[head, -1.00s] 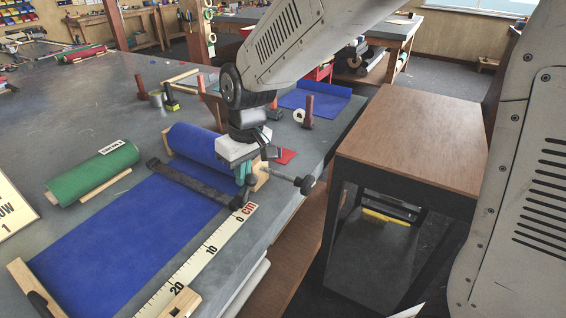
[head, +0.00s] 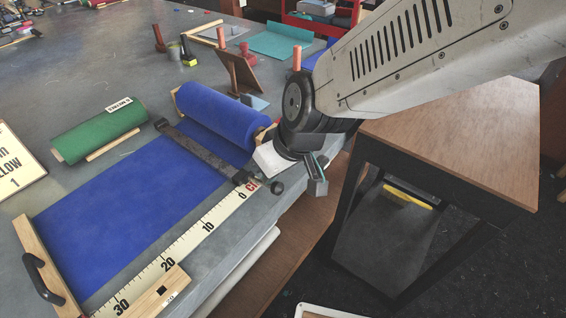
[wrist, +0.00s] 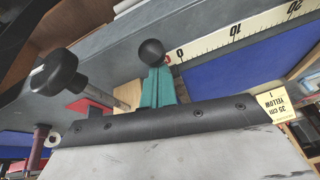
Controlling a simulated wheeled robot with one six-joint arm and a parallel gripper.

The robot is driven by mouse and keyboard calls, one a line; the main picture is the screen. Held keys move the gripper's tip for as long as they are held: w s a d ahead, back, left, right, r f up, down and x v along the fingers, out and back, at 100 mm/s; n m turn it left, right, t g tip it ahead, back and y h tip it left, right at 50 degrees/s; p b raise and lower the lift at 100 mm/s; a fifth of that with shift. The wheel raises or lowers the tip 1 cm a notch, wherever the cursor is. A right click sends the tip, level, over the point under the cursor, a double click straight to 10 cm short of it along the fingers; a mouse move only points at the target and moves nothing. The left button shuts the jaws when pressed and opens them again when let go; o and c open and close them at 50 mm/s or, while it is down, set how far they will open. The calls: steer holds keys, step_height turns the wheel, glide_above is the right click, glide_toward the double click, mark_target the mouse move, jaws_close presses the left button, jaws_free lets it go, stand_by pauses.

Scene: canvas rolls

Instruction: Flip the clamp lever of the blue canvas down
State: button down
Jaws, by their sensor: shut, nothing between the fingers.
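The blue canvas (head: 140,190) lies unrolled on the grey table, its roll (head: 220,115) at the far end. A dark clamp bar (head: 200,150) crosses it in front of the roll. A lever with a black ball knob (head: 277,188) reaches outward from the bar's near end and appears to lie low; its exact angle is hard to tell. My gripper (head: 319,188) is shut and empty, beyond the table edge, to the right of the knob. In the wrist view its teal fingers (wrist: 155,78) point at the ball knob (wrist: 152,52), which overlaps the fingertips; contact cannot be told.
A second black knob on a metal rod (wrist: 55,72) stands left of the fingers in the wrist view. A ruler (head: 190,240) runs along the canvas's near edge. A green roll (head: 100,130) lies at left. A brown-topped stand (head: 460,125) is at right.

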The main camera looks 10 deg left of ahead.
steer(key=shift+s+d+f, duration=0.35)
steer(key=shift+d+f, duration=0.15)
steer(key=shift+f, duration=0.2)
steer(key=shift+d, duration=0.1)
steer(key=shift+w, duration=0.15)
steer(key=shift+w+a+r, duration=0.15)
steer(key=shift+a+r, duration=0.05)
steer(key=shift+r, duration=0.1)
steer(key=d+f+v, duration=0.1)
steer(key=d+v, duration=0.1)
steer(key=v, duration=0.9)
steer(key=shift+d+r, duration=0.25)
steer(key=shift+d, duration=0.05)
